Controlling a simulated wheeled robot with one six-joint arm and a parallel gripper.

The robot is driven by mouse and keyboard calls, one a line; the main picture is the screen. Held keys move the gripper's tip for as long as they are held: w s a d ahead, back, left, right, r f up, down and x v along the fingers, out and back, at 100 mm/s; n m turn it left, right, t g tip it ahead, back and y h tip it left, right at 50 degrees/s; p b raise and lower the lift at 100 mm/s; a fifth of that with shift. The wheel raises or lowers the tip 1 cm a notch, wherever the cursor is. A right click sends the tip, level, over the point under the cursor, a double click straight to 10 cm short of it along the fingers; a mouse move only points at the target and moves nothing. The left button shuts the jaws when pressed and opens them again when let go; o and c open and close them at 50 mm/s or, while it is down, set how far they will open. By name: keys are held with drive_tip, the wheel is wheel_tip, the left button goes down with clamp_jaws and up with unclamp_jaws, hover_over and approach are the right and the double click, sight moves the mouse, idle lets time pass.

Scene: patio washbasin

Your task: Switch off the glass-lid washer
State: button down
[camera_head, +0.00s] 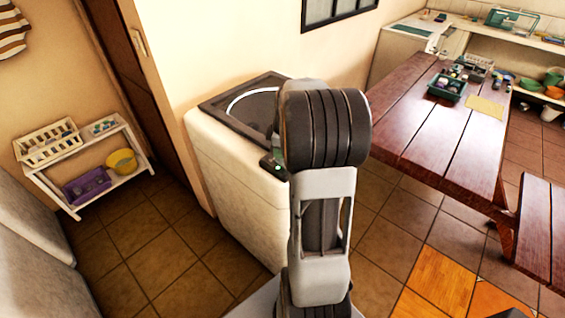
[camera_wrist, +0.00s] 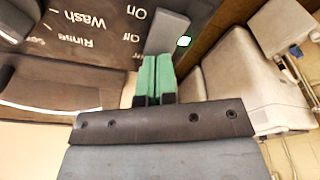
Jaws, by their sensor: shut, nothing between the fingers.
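The glass-lid washer (camera_head: 225,170) is a white box with a dark top and a round lid, left of my arm in the head view. In the wrist view its dark control panel (camera_wrist: 60,45) carries the words Wash, Rinse, On and Off, upside down. My arm hides part of the washer in the head view.
A long wooden table (camera_head: 410,110) with a green tray (camera_head: 447,88) stands to the right. A white shelf (camera_head: 90,160) with baskets stands by the left wall. Tiled floor (camera_head: 180,265) is clear in front of the shelf.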

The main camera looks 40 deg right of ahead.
drive_tip(key=shift+f+b, duration=0.45)
drive_tip(key=shift+f, duration=0.15)
idle(0.3)
drive_tip(key=shift+r+p, duration=2.45)
drive_tip(key=shift+r, duration=1.15)
